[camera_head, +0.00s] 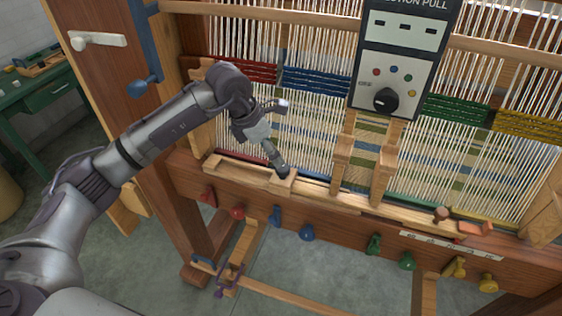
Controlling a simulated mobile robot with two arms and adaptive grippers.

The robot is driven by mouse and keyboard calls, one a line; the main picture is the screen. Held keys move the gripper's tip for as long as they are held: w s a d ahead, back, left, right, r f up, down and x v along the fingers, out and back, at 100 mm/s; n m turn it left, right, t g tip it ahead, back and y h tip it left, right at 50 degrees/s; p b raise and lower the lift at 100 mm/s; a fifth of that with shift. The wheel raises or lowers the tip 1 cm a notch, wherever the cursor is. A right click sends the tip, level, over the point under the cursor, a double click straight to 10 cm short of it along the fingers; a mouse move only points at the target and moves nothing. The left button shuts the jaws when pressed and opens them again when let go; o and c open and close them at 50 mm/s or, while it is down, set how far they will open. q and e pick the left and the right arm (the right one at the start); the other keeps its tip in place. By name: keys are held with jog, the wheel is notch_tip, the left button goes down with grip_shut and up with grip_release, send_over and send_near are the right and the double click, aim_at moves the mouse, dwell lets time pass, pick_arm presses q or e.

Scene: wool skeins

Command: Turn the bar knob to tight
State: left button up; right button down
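A round black knob (386,100) sits at the bottom of the dark and white panel (398,75) on the upright loom. Small coloured dots and a small label are around it; its setting is too small to read. A small brown wooden knob (442,213) stands on the loom's front beam at the right. I cannot tell for sure which is the bar knob. My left gripper (283,138) is in front of the warp threads, left of and below the panel, with its fingers spread and nothing between them. Its lower finger is close to the wooden beam. My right gripper is not in view.
Several coloured pegs, such as a blue one (307,233), line the loom's front beam (340,222). Two wooden posts (345,150) rise below the panel. A white handle (98,40) and a blue lever (143,87) are at the left. A green bench (45,95) stands behind.

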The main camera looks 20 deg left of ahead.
aim_at(282, 167)
pick_arm(q)
jog(key=p+x, duration=0.1)
jog(key=x, duration=0.6)
jog(key=c, duration=1.1)
jog(key=shift+w+f+m+b, duration=0.15)
jog(key=shift+m+b, duration=0.45)
jog(key=shift+b, duration=0.35)
jog(key=m+g+b, duration=0.1)
jog(key=m+b, duration=0.1)
jog(key=b, duration=0.1)
jog(key=m+g+h+b, duration=0.1)
jog(key=m+b, duration=0.1)
jog(key=m, duration=0.1)
jog(key=shift+b, duration=0.4)
jog(key=m+g+b, duration=0.1)
jog(key=m+b, duration=0.2)
jog(key=shift+w+m+g, duration=0.1)
jog(key=shift+m+g, duration=0.2)
jog(key=shift+m, duration=0.1)
jog(key=m+g+b, duration=0.1)
jog(key=m, duration=0.2)
jog(key=shift+w+m+b, duration=0.1)
jog(key=shift+m+b, duration=0.2)
jog(key=shift+b, duration=0.1)
jog(key=shift+r+m+g+y+b, duration=0.1)
jog(key=shift+m+g+y+b, duration=0.25)
jog(key=shift+m, duration=0.75)
jog(key=shift+r+m+g+y+b, duration=0.2)
jog(key=shift+m+g, duration=0.25)
jog(key=shift+m, duration=0.65)
